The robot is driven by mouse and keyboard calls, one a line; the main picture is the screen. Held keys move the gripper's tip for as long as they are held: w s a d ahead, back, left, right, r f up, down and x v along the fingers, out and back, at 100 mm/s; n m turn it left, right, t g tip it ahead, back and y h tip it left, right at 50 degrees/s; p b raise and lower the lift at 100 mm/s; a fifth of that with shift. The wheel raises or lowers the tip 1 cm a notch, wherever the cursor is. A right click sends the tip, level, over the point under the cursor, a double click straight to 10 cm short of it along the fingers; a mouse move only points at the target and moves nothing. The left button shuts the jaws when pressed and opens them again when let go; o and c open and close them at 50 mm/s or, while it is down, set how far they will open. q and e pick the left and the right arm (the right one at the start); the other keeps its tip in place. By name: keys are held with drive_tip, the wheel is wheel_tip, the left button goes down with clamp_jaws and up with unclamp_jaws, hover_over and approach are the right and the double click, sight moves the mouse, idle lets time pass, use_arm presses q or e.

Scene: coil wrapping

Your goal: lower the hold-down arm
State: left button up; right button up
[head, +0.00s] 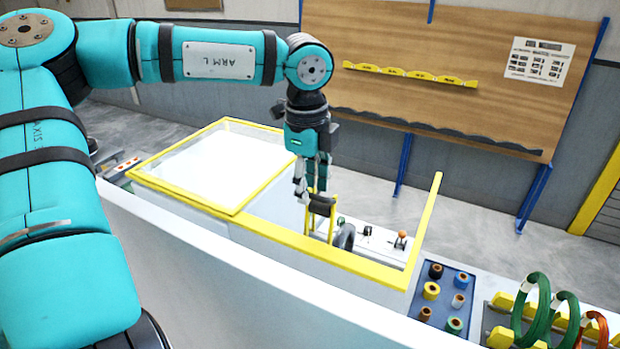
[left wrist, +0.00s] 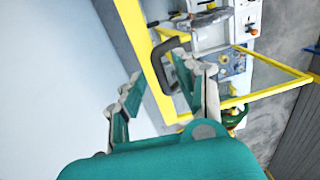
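My left gripper (head: 312,190) points down above the open bay of the machine. It also shows in the left wrist view (left wrist: 158,75), with its fingers spread apart and nothing clearly held between them. A dark grip bar (head: 322,205) sits right by the fingertips on upright yellow bars (head: 331,225), which look like the hold-down arm. I cannot tell whether a finger touches it. A black looped handle (left wrist: 171,60) shows beside the right finger in the left wrist view. My right gripper is out of view.
A yellow-edged clear cover (head: 215,165) lies over the left of the machine. A yellow frame (head: 345,268) borders the bay. A blue tray of spools (head: 443,300) and green coils (head: 535,310) stand to the right. A wooden board (head: 420,45) stands behind.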

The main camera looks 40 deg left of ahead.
use_arm(q)
drive_tip(key=shift+f, duration=0.25)
clamp_jaws()
idle(0.3)
